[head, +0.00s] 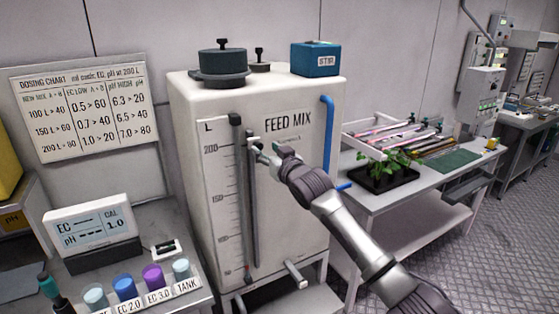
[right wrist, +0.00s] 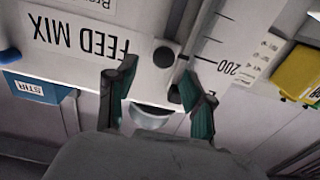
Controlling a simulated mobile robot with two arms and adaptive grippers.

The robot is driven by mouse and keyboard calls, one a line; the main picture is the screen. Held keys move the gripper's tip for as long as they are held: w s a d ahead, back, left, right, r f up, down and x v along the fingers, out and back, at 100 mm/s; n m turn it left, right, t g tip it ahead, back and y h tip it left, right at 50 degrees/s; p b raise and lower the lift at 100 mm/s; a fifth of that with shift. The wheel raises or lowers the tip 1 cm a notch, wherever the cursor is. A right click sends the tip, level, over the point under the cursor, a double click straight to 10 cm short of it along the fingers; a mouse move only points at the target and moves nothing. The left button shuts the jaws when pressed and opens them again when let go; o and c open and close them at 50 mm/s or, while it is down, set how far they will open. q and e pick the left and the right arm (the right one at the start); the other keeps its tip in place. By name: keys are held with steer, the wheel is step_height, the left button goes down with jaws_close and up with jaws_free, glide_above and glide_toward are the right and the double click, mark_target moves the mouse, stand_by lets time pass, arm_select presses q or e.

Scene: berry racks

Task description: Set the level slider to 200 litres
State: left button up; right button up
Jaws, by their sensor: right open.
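The white FEED MIX tank (head: 290,180) has a litre scale (head: 218,200) on its front, with 200 near the top. A dark vertical rail (head: 254,215) runs beside the scale. The slider's dark round knob (right wrist: 163,57) shows in the right wrist view, near the rail's upper end and roughly level with the 200 mark (right wrist: 228,66). Its exact reading cannot be told. My right gripper (head: 266,152) is at the upper end of the rail. In the wrist view its open fingers (right wrist: 158,88) are either side of the knob's line; contact cannot be told. My left gripper is out of view.
A blue STIR box (head: 316,59) and a dark lid (head: 222,65) are on the tank top. A blue pipe (head: 328,130) runs down the front's right side. A plant tray (head: 390,178) is on the right bench.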

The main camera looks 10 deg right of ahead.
steer(key=v, duration=0.7)
steer(key=shift+r, duration=0.1)
steer(key=s+d+f+m+g+h+b, duration=0.1)
steer(key=s+d+f+g, duration=0.1)
steer(key=f, duration=1.1)
steer(key=s+d+f+g+h+b, duration=0.1)
steer(key=s+d+f+h, duration=0.15)
steer(key=f, duration=1.05)
steer(key=s+d+f+m+g, duration=0.1)
steer(key=s+d+f+g, duration=0.1)
steer(key=f, duration=1.1)
steer(key=s+d+f+g+h+b, duration=0.1)
steer(key=s+f, duration=0.4)
steer(key=f, duration=0.3)
steer(key=s+d+f+g, duration=0.2)
steer(key=s+f, duration=0.3)
steer(key=f, duration=0.3)
steer(key=s+d+f+g+h+b, duration=0.1)
steer(key=s+d+f+g+b, duration=0.15)
steer(key=s+f, duration=1.55)
steer(key=s+f+g, duration=0.2)
steer(key=s+f, duration=0.1)
steer(key=s, duration=1.2)
steer(key=s+f+g, duration=0.3)
steer(key=s+f, duration=0.1)
steer(key=s, duration=1.2)
steer(key=shift+f+h, duration=0.3)
steer(key=shift+h, duration=0.05)
